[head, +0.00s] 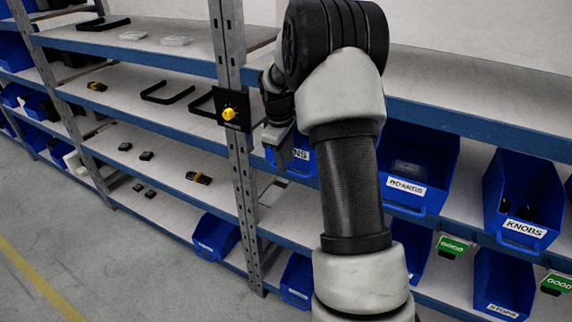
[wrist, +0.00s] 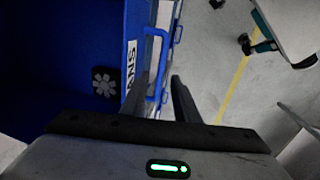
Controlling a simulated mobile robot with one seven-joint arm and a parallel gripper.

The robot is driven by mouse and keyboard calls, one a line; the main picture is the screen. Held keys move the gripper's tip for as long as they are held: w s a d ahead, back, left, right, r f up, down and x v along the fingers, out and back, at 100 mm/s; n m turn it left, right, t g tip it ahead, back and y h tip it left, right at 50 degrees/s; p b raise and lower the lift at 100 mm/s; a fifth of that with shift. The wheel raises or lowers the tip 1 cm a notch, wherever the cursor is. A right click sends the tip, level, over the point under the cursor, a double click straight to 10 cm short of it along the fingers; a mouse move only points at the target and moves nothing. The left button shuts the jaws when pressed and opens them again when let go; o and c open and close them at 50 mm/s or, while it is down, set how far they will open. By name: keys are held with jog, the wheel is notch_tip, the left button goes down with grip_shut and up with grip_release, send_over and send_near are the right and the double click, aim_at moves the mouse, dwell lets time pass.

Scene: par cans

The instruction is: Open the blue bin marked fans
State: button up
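The blue bin marked FANS (head: 307,168) sits on the middle shelf in the head view, mostly hidden behind my arm; only "NS" of its label shows. In the wrist view the bin (wrist: 75,50) fills the left side, with its white label (wrist: 131,65) and a dark fan-shaped part (wrist: 104,83) inside it. Its blue handle (wrist: 161,70) reaches down between my fingers. My gripper (wrist: 161,78) is open, with one finger on each side of the handle and a gap visible on the right. In the head view my gripper (head: 281,150) is at the bin's front left.
A steel post (head: 240,165) with a yellow-knobbed black box (head: 229,114) stands just left of my gripper. Bins marked BOARDS (head: 405,187) and KNOBS (head: 522,228) are on the right. Grey floor is free at the lower left (head: 100,270).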

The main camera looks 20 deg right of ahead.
notch_tip(320, 180, down, 2)
jog(key=shift+w+d+f, duration=0.1)
jog(key=shift+d, duration=0.05)
grip_shut()
dwell(0.3)
jog(key=s+a+b, duration=0.3)
jog(key=s+a, duration=0.7)
jog(key=a, duration=0.3)
jog(key=shift+s+a, duration=0.2)
grip_release()
